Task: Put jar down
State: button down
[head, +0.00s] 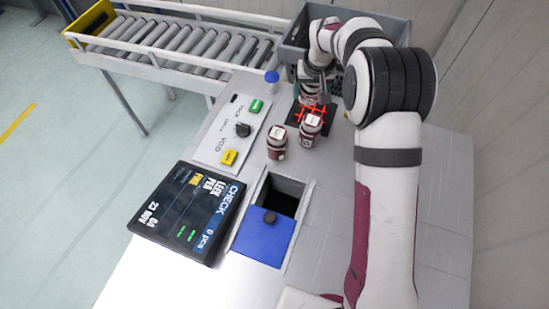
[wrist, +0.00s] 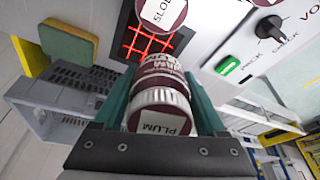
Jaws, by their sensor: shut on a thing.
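In the head view my gripper (head: 316,88) and the held jar (head: 307,97) are at the far side of a black pad with a red lit grid (head: 299,115). A second jar, marked SLOE in the wrist view (wrist: 163,12), stands at the pad's near edge (head: 310,130). A third jar (head: 277,142) stands to its left. I cannot tell whether the held jar touches the pad.
A grey crate (head: 291,45) stands behind my arm. A tilted display (head: 187,213) and a bin with a blue lid (head: 264,237) are nearer. A roller conveyor (head: 180,42) runs behind.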

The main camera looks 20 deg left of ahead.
jog(key=s+d+r+m+g+h, duration=0.1)
jog(key=s+d+r+m, duration=0.1)
jog(key=s+d+r, duration=0.7)
jog(key=s+d+r+m+g, duration=0.1)
jog(key=s+d+r+m, duration=0.1)
jog(key=s+d+r, duration=0.65)
jog(key=w+d+f+n+g, duration=0.1)
jog(key=d+f, duration=0.2)
jog(key=f, duration=0.4)
jog(key=w+d+f, duration=0.1)
jog(key=d+f, duration=0.1)
jog(key=f, duration=0.6)
jog(key=w+a+f, duration=0.1)
jog(key=a+f, duration=0.1)
jog(key=a, duration=0.1)
jog(key=w+a+f, duration=0.1)
jog(key=a+f, duration=0.2)
jog(key=a, duration=0.1)
jog(key=w+a+f, duration=0.1)
jog(key=a+f, duration=0.1)
jog(key=a, duration=0.1)
jog(key=shift+a+f, duration=0.15)
jog(key=shift+a, duration=0.05)
jog(key=shift+w+a+f, duration=0.1)
jog(key=shift+a+f, duration=0.05)
jog(key=shift+f, duration=0.95)
jog(key=shift+w+a+f, duration=0.1)
jog(key=shift+f, duration=0.95)
jog(key=shift+s, duration=0.1)
